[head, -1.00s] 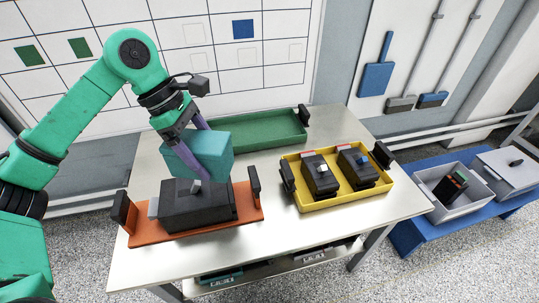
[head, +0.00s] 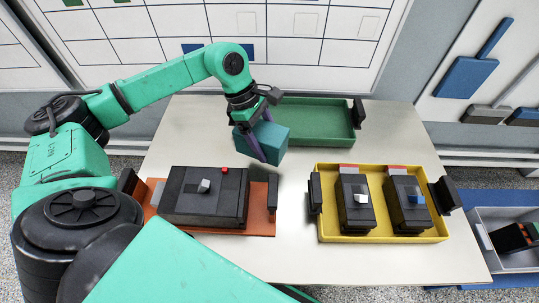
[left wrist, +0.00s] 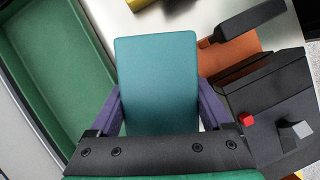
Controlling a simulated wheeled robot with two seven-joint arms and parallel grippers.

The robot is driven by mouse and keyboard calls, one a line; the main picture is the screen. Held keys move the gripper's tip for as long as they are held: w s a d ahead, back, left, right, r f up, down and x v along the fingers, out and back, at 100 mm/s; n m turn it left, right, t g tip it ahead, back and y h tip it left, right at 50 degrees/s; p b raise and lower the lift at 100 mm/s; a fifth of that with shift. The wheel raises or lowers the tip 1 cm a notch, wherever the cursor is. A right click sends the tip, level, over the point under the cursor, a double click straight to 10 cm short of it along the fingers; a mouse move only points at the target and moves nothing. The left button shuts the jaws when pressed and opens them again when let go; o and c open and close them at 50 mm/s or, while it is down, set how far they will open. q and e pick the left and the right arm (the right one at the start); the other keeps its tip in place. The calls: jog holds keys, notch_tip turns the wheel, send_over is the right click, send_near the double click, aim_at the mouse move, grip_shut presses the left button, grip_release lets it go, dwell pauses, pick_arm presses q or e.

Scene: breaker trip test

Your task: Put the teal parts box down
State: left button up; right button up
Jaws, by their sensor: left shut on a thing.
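The teal parts box (head: 268,140) is a plain block held between the purple fingers of my left gripper (head: 256,142). In the head view it is in front of the green tray's left end, over the middle of the table. In the left wrist view the teal box (left wrist: 156,80) fills the space between both fingers, which press on its sides. I cannot tell whether its underside touches the table. My right gripper is not in view.
A green tray (head: 330,145) lies behind. An orange tray (head: 262,225) holds a large dark breaker (head: 205,200) at the left front. A yellow tray (head: 385,238) holds two dark breakers at the right. Bare table (head: 200,125) lies left of the box. A grey bin (head: 510,262) stands far right.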

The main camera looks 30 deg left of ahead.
pick_arm(q)
notch_tip(320, 180, down, 6)
jog(key=shift+s, duration=0.1)
jog(key=shift+f, duration=0.4)
jog(key=o, duration=1.5)
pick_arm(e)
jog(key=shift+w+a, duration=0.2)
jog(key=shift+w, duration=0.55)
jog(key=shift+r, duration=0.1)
